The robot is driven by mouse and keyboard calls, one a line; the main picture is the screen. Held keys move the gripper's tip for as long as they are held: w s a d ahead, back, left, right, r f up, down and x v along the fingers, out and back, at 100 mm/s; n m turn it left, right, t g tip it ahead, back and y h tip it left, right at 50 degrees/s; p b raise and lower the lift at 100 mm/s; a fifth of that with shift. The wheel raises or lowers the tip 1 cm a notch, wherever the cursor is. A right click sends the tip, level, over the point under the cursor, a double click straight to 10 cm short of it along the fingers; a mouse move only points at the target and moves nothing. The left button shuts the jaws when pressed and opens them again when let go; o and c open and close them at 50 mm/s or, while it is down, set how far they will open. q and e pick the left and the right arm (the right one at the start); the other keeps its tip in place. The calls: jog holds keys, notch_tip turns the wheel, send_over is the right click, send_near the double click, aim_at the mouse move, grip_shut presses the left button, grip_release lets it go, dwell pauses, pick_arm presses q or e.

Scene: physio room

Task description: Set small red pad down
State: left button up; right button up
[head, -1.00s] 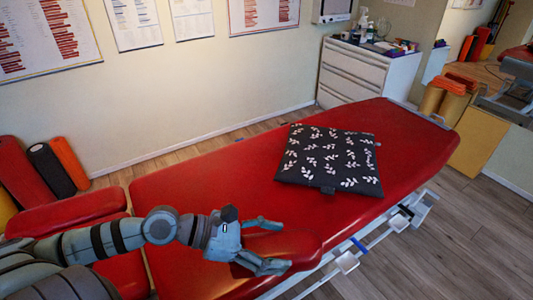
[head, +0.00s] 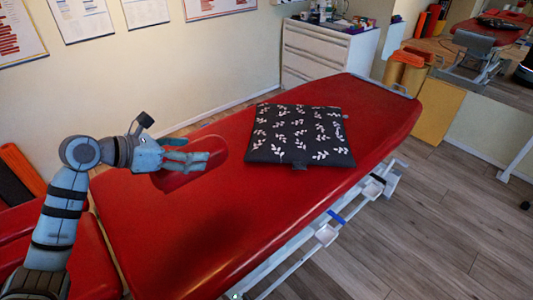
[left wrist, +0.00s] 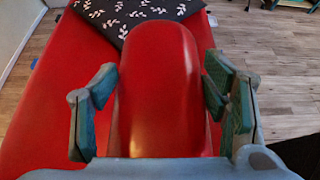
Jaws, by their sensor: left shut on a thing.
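The small red pad (head: 208,165) is a rounded red piece in my left gripper (head: 196,160), at the left part of the red treatment table (head: 190,240) in the head view. In the left wrist view the pad (left wrist: 160,85) lies between the two fingers of the left gripper (left wrist: 160,110), with its rounded end pointing away. The gripper is shut on it. Red on red, I cannot tell whether the pad touches the table top. My right gripper is not in view.
A dark cushion with white leaves (head: 299,135) lies on the table beyond the pad; it also shows in the left wrist view (left wrist: 125,15). The near part of the table top is bare. A white drawer cabinet (head: 325,55) stands behind the table.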

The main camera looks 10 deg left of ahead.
pick_arm(q)
notch_tip(320, 180, down, 20)
jog(key=b, duration=0.4)
jog(key=shift+s, duration=0.1)
jog(key=shift+r, duration=0.1)
jog(key=o, duration=1.3)
jog(key=shift+c, duration=0.2)
jog(key=shift+a+r, duration=0.1)
jog(key=p+v, duration=0.1)
jog(key=v, duration=1.1)
